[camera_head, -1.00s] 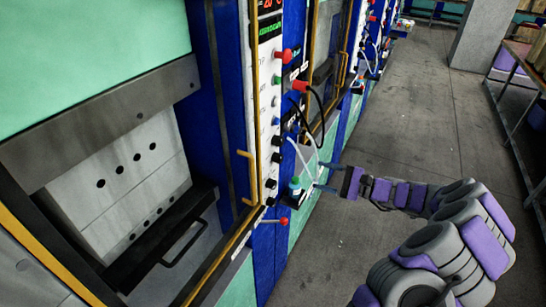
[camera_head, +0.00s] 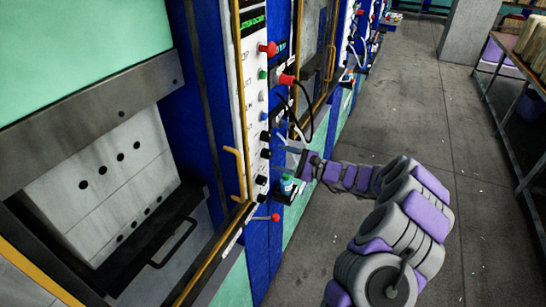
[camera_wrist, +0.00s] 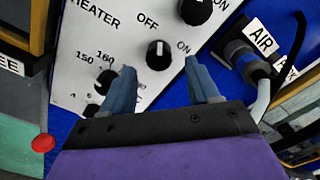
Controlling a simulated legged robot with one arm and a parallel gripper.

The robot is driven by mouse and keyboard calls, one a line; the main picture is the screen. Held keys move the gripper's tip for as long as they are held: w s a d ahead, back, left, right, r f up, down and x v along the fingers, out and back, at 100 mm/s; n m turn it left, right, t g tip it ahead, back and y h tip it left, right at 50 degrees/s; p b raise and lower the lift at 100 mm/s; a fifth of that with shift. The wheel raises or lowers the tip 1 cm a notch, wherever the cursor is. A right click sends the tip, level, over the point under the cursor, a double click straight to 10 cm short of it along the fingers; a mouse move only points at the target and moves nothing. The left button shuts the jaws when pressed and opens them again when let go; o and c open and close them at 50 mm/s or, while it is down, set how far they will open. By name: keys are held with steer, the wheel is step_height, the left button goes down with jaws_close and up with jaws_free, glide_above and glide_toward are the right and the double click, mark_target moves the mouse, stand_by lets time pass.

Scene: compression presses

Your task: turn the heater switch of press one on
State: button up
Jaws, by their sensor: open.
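The heater switch (camera_wrist: 159,53) is a black knob on the white press panel (camera_wrist: 85,50), beside the printed words HEATER, OFF and ON. A pale mark on it points roughly up in the wrist view; I cannot tell its exact setting. My gripper (camera_wrist: 158,70) is open, with blue-grey fingers on either side of the space just below the knob. The knob appears between and slightly beyond the fingertips; contact is not visible. In the head view my gripper (camera_head: 284,146) is close to the panel's column of black knobs, and which one is the heater switch is unclear there.
Another black knob (camera_wrist: 195,10) is above, and a temperature dial (camera_wrist: 107,80) is at lower left. An AIR hose fitting (camera_wrist: 248,58) is close to the right finger. A red-tipped lever (camera_head: 275,217) sticks out below. The floor aisle (camera_head: 400,170) is clear.

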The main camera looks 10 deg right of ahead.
mark_target(271, 155)
steer(key=x, duration=0.3)
steer(key=shift+a, duration=0.35)
steer(key=shift+w+a, duration=0.2)
steer(key=shift+a, duration=0.3)
steer(key=shift+d, duration=0.45)
steer(key=c, duration=0.5)
steer(key=shift+a+r, duration=0.1)
steer(key=shift+a, duration=0.05)
steer(key=c, duration=0.5)
steer(key=shift+c, duration=0.2)
